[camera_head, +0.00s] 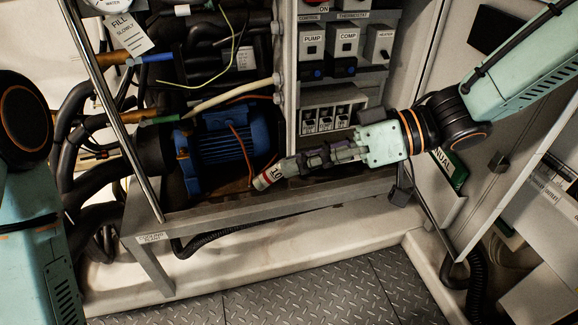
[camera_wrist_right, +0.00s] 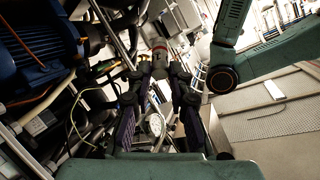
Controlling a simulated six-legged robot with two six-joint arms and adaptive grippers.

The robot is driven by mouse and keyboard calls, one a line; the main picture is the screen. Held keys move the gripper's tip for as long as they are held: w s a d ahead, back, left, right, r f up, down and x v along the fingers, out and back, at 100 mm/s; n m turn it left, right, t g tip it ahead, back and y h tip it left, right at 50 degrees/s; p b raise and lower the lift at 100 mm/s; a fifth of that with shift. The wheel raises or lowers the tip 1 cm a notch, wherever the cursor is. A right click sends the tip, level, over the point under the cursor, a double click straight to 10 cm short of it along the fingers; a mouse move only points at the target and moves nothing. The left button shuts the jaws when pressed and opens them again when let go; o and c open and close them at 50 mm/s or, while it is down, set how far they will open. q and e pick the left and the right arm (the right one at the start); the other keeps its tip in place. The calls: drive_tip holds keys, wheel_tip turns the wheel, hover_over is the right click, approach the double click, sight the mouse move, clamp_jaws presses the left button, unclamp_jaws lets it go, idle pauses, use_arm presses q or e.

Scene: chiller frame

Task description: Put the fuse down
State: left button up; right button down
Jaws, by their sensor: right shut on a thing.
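The fuse (camera_head: 268,178) is a small pale cylinder with a red band and a printed number. My right gripper (camera_head: 286,168) is shut on it, and the fuse sticks out beyond the fingertips to the left, tilted slightly down. It is held in front of the blue motor's lower right side, near the frame's front rail. In the right wrist view the fuse (camera_wrist_right: 160,60) shows between the two fingers. Part of the fuse is hidden by the fingers. My left arm shows at the left edge of the head view, but its gripper is out of view.
The blue motor (camera_head: 222,147) stands behind the fuse. A grey rail (camera_head: 225,221) runs below it. A row of fuse holders (camera_head: 326,121) sits above my right gripper, under the pump and comp switches (camera_head: 312,45). Hoses crowd the left. The chequered floor (camera_head: 300,290) is clear.

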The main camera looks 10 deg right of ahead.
use_arm(q)
drive_tip(key=shift+o, duration=0.2)
use_arm(e)
drive_tip(key=w+a+f+n+g+h, duration=0.2)
drive_tip(key=f+n+g, duration=0.2)
drive_tip(key=n+g, duration=0.2)
drive_tip(key=w+a+f+n+g+h, duration=0.2)
drive_tip(key=f+n+g, duration=0.3)
drive_tip(key=g, duration=0.2)
drive_tip(key=shift+w+a+n+h, duration=0.15)
drive_tip(key=shift+w+n+h, duration=0.05)
drive_tip(key=shift+n+h, duration=0.2)
idle(0.4)
